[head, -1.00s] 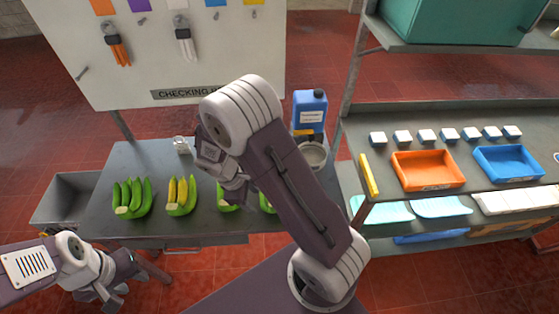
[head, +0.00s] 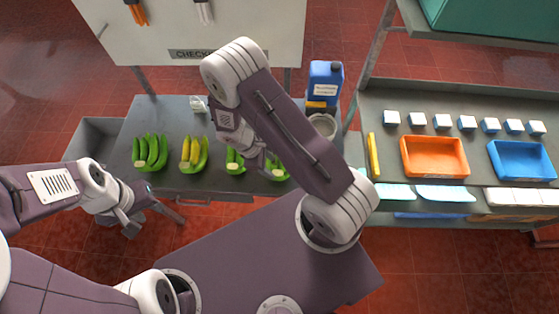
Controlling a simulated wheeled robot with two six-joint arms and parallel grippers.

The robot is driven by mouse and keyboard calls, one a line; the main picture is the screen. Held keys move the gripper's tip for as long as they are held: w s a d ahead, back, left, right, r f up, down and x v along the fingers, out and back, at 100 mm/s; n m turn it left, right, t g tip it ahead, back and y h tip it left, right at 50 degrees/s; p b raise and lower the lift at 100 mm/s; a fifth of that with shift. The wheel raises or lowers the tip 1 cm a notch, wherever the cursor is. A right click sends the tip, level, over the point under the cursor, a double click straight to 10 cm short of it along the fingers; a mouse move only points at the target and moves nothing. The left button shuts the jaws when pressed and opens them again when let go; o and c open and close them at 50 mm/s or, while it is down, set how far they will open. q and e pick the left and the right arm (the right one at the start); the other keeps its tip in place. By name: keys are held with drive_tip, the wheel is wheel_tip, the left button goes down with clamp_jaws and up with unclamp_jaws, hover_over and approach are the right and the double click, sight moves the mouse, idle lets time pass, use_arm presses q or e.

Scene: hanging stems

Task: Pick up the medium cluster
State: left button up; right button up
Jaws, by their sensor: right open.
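Several green banana clusters lie in a row on the grey table. The leftmost cluster (head: 150,153) is green, and the second cluster (head: 194,154) has some yellow fingers. The third cluster (head: 235,161) and the fourth cluster (head: 277,171) are partly hidden by my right arm. I cannot tell by size which is the medium one. My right gripper (head: 262,160) is open above the table, around the third and fourth clusters; its fingertips are mostly hidden. My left gripper (head: 130,222) is low in front of the table, away from the clusters; its jaws are unclear.
A blue jug (head: 325,82) and a round metal bowl (head: 323,126) stand at the table's back right. A shelf on the right holds an orange tray (head: 435,171), a blue tray (head: 522,174) and several small white-topped blocks. A grey bin (head: 92,137) stands left of the table.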

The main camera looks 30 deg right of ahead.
sight(277, 173)
drive_tip(key=shift+s+f, duration=0.15)
drive_tip(key=p+x, duration=0.1)
drive_tip(key=x, duration=0.2)
drive_tip(key=shift+s+f+p, duration=0.2)
drive_tip(key=shift+f+p, duration=0.15)
drive_tip(key=shift+p, duration=0.05)
drive_tip(key=shift+d+f, duration=0.15)
drive_tip(key=shift+f, duration=0.2)
drive_tip(key=shift+w+d+f, duration=0.1)
drive_tip(key=shift+d, duration=0.1)
use_arm(q)
drive_tip(key=shift+s+a+r, duration=0.1)
drive_tip(key=shift+a+r, duration=0.1)
drive_tip(key=shift+r, duration=0.25)
drive_tip(key=shift+s+a+r, duration=0.1)
drive_tip(key=shift+a+r, duration=0.05)
drive_tip(key=shift+r, duration=0.25)
use_arm(e)
drive_tip(key=shift+a, duration=0.2)
clamp_jaws()
